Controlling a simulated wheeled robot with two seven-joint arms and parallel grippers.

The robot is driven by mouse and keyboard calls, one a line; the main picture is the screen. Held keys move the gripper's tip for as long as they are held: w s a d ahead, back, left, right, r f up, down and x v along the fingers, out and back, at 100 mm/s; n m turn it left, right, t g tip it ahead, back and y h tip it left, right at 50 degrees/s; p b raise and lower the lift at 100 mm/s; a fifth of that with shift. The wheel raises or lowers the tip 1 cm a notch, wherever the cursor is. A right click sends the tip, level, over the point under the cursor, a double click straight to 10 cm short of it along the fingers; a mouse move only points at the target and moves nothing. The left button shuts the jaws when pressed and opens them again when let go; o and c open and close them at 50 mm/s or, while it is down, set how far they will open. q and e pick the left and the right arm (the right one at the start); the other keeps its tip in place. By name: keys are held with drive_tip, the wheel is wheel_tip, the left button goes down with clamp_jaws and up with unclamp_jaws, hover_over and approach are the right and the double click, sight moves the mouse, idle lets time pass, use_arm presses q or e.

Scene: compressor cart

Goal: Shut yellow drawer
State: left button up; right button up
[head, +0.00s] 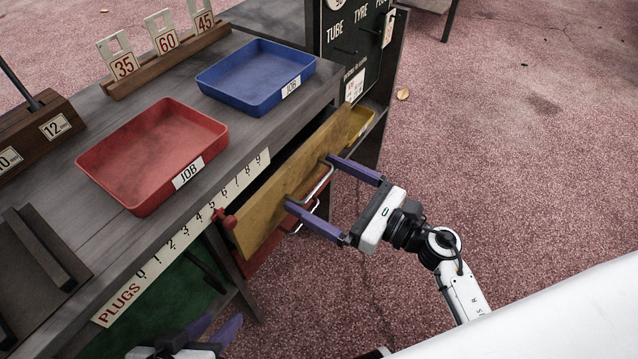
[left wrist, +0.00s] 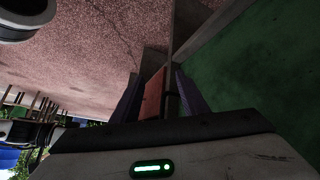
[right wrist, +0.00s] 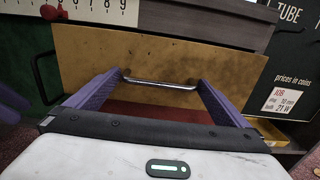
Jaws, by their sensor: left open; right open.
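The yellow drawer's front (head: 275,205) stands out from under the counter's edge, with a dark gap behind its top. Its metal handle (head: 319,186) faces my right gripper (head: 311,182). That gripper is open, with one purple finger near each end of the handle. In the right wrist view, the yellow front (right wrist: 165,60) spans the picture and the handle (right wrist: 160,83) lies between the fingertips. My left gripper (head: 217,328) is open, low at the bottom of the head view, apart from the yellow drawer. A reddish panel (left wrist: 153,95) shows between its fingers in the left wrist view.
A red part (head: 268,258) shows below the yellow front, with a second handle beside it. A red knob (head: 224,218) sits by the yellow front's left end. Red (head: 150,150) and blue (head: 255,75) trays stand on the counter. The floor at right is clear.

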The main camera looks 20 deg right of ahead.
sight(303, 176)
drive_tip(key=shift+w+a, duration=0.2)
drive_tip(key=shift+w, duration=0.05)
use_arm(q)
drive_tip(key=shift+w+r, duration=0.1)
use_arm(e)
drive_tip(key=c, duration=1.2)
drive_tip(key=x, duration=0.3)
drive_tip(key=shift+w+a, duration=0.25)
drive_tip(key=shift+w, duration=0.05)
drive_tip(key=shift+r, duration=0.1)
use_arm(q)
drive_tip(key=shift+w+d+r, duration=0.1)
drive_tip(key=shift+d, duration=0.05)
use_arm(e)
drive_tip(key=o, duration=1.2)
drive_tip(key=v, duration=1)
